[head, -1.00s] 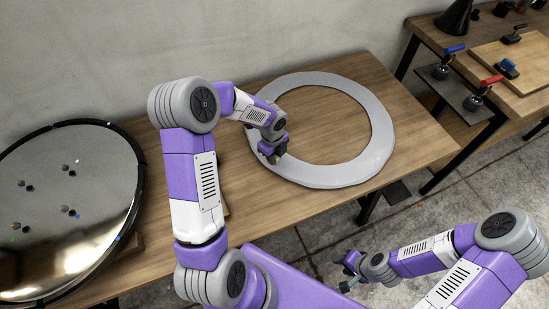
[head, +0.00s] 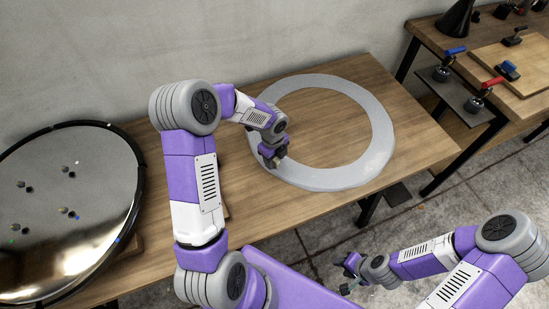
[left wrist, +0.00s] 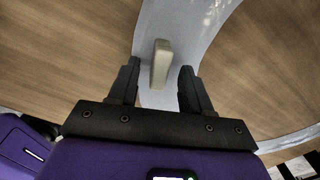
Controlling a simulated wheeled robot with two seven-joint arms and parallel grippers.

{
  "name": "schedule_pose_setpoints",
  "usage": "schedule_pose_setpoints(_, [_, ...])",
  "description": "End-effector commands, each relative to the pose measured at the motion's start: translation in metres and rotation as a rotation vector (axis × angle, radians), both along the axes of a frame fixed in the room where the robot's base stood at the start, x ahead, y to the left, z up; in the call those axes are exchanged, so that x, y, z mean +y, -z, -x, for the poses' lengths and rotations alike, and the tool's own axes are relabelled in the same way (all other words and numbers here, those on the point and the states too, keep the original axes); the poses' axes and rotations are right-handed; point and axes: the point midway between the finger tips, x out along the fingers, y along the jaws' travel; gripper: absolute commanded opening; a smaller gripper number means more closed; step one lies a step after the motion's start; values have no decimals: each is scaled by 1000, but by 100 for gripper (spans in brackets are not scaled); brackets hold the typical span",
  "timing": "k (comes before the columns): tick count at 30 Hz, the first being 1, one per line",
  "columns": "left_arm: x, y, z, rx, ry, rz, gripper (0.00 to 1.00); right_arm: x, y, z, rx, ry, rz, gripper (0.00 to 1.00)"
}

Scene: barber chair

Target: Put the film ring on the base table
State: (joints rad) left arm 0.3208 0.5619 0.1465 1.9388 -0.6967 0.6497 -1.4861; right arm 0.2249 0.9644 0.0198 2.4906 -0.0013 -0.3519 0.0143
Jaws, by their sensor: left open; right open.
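The film ring (head: 378,150) is a wide, flat, light grey ring lying on the wooden table. My left gripper (head: 272,163) is over the ring's left side in the head view. In the left wrist view, a small beige upright tab (left wrist: 161,64) stands on the ring (left wrist: 190,20). The open fingers of my left gripper (left wrist: 158,82) are on either side of the tab, with gaps showing. My right gripper (head: 347,282) is open and empty, away from the ring, above the floor. A round, shiny, dark-rimmed disc (head: 85,205), perhaps the base table, is at the left.
The wooden table (head: 415,125) has bare wood around the ring. A second bench (head: 430,35) at the upper right carries a board (head: 510,60) and clamps with blue and red handles (head: 490,83). A grey wall stands behind; tiled floor shows at the lower right.

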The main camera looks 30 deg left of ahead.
Motion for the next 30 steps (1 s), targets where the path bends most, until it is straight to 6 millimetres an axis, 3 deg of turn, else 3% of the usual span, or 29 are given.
schedule_pose_setpoints(9, [1,-70,2,-4,-1,-1,49,0,-25,0,0,0,0,43])
schedule_pose_setpoints(15, [2,-102,4,-3,-1,-1,49,0,-34,0,0,0,0,43])
schedule_pose_setpoints(21, [1,-113,5,-1,0,0,49,0,-37,0,0,0,0,43])
schedule_pose_setpoints(30, [1,-112,5,-1,0,0,49,0,-36,0,0,0,0,43])
